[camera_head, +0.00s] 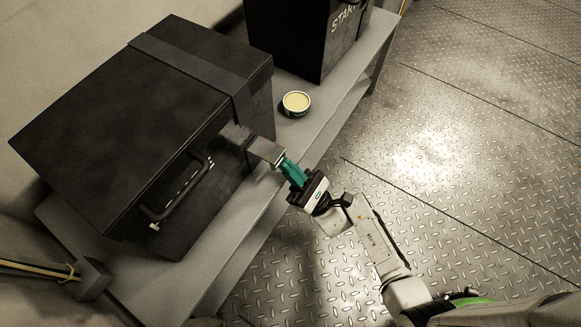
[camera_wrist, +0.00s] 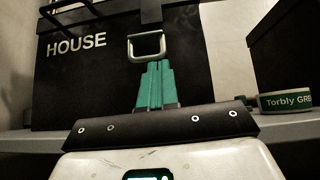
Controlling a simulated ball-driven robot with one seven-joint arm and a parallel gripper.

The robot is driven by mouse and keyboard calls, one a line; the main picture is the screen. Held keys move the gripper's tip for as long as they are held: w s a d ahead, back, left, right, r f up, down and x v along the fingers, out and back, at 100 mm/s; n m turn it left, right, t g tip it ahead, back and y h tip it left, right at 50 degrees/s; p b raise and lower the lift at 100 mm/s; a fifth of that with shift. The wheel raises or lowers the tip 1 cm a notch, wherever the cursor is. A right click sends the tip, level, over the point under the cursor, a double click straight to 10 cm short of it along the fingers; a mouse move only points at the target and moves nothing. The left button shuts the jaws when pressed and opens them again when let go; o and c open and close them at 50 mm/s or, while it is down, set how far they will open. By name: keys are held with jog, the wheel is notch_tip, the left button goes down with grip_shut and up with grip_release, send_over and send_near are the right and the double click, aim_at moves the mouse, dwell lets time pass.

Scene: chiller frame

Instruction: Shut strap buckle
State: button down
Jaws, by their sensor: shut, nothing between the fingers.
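A dark box (camera_head: 120,110) stands on a grey shelf, with a dark grey strap (camera_head: 190,66) running over its lid and down the front. The metal buckle (camera_head: 265,150) sticks out from the box front below the strap. In the wrist view the buckle (camera_wrist: 147,57) is a pale metal loop in front of the box, to the right of the word HOUSE. My gripper (camera_head: 284,162) has teal fingers, shut and empty. Their tips are at the buckle's outer end; I cannot tell whether they touch it. In the wrist view the fingertips (camera_wrist: 156,66) overlap the loop's lower edge.
A round tin (camera_head: 296,103) sits on the shelf (camera_head: 325,95) right of the box. Another dark box (camera_head: 300,35) stands behind it. A black handle (camera_head: 180,190) projects from the strapped box's front. The metal floor (camera_head: 440,150) at right is clear.

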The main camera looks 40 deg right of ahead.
jog(key=shift+r, duration=0.1)
jog(key=shift+s+r+g+h+p, duration=0.25)
jog(key=shift+g+p, duration=0.35)
jog(key=shift+p, duration=0.65)
